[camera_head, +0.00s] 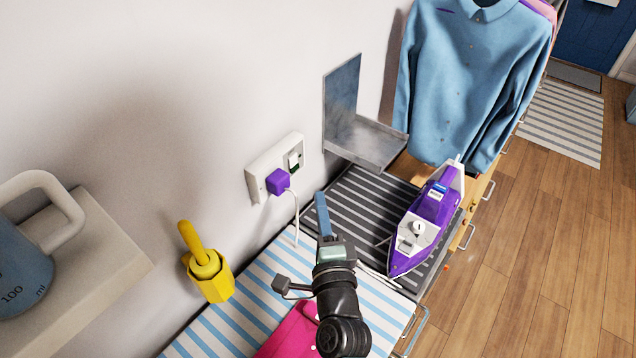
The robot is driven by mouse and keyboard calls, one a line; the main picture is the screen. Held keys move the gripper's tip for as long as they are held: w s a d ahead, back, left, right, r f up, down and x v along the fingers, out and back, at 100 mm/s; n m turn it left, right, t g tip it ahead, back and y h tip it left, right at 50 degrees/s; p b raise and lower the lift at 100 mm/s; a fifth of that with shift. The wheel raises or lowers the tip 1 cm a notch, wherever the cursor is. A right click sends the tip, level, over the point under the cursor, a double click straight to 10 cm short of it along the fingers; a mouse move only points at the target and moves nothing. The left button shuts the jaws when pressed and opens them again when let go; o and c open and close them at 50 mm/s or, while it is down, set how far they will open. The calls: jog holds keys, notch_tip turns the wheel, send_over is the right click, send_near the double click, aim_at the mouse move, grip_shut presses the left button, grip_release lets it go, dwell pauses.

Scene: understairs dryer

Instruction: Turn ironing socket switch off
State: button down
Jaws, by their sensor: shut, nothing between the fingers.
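The white ironing socket (275,167) is on the wall left of centre. A purple plug (278,181) sits in its lower left part, with a white cord hanging down. My gripper (322,210) is shut and empty, pointing up toward the wall. In the picture it is below and right of the socket, apart from it. The purple and white iron (427,220) stands to the right on a dark striped mat (358,208).
A grey metal holder (362,135) juts from the wall right of the socket. A yellow holder (208,274) is at lower left. A blue striped cloth (260,290) and pink fabric (290,335) lie below. A blue shirt (470,75) hangs behind. A shelf (100,260) carries a jug (25,265).

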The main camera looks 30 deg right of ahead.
jog(key=shift+s+a, duration=0.35)
jog(key=shift+s, duration=0.25)
jog(key=shift+s, duration=0.1)
jog(key=w+a+r+n+t+y, duration=0.2)
jog(key=a+r+n, duration=0.25)
jog(key=r, duration=0.45)
jog(key=w+a+r+n+t+y, duration=0.2)
jog(key=a+r+n, duration=0.25)
jog(key=r, duration=0.55)
jog(key=w+a+r+n+t+y, duration=0.15)
jog(key=a+r+n, duration=0.3)
jog(key=r, duration=0.45)
jog(key=s+a+r+n+t+y, duration=0.1)
jog(key=s+a+r+n, duration=0.2)
jog(key=r, duration=0.5)
jog(key=s+a+r+n+t, duration=0.2)
jog(key=s+a+r+n, duration=0.1)
jog(key=r, duration=0.4)
jog(key=s+a+r+n+t+y, duration=0.1)
jog(key=s+a+r+n+t, duration=0.1)
jog(key=s+a+r+n, duration=0.2)
notch_tip(320, 180, up, 5)
jog(key=s, duration=0.2)
jog(key=shift+s+f+y, duration=0.2)
jog(key=shift+s+y, duration=0.15)
